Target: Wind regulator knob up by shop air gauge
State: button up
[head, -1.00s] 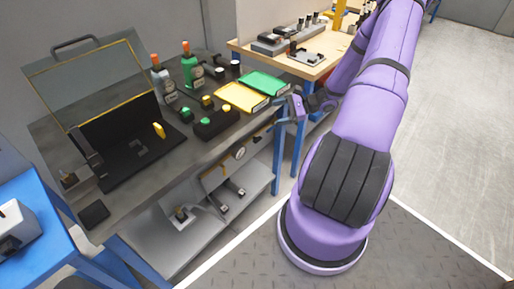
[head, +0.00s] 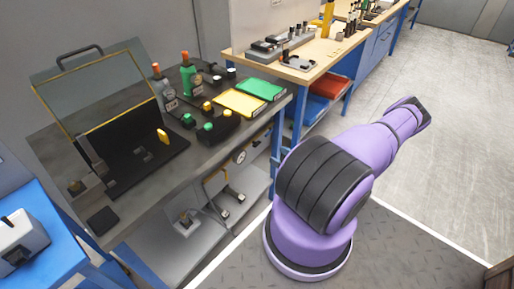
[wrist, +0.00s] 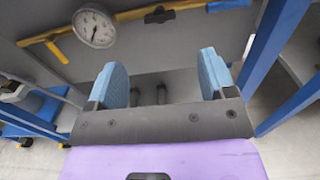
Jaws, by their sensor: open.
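The shop air gauge (wrist: 95,27), a round white dial with a dark needle, hangs at the upper left of the wrist view on a yellow pipe. It also shows small under the bench in the head view (head: 240,155). A dark fitting (wrist: 158,15) sits on the pipe right of the gauge; it may be the regulator knob, but I cannot tell for sure. My gripper (wrist: 163,72) is open and empty, its two blue fingers apart, below the pipe in the picture and touching nothing visible. In the head view I cannot make out the gripper behind my arm.
A yellow lever (wrist: 57,52) hangs on the pipe's left. Blue bench legs (wrist: 262,45) stand to the right, close to the gripper. The grey bench (head: 150,190) above carries an open case, bottles and trays. A lower shelf (head: 190,235) holds metal parts. Floor right is clear.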

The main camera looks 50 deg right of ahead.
aim_at(256, 144)
jog(key=w, duration=1)
jog(key=shift+w+a, duration=0.35)
jog(key=shift+a, duration=0.1)
jog(key=c, duration=0.9)
jog(key=shift+c, duration=0.2)
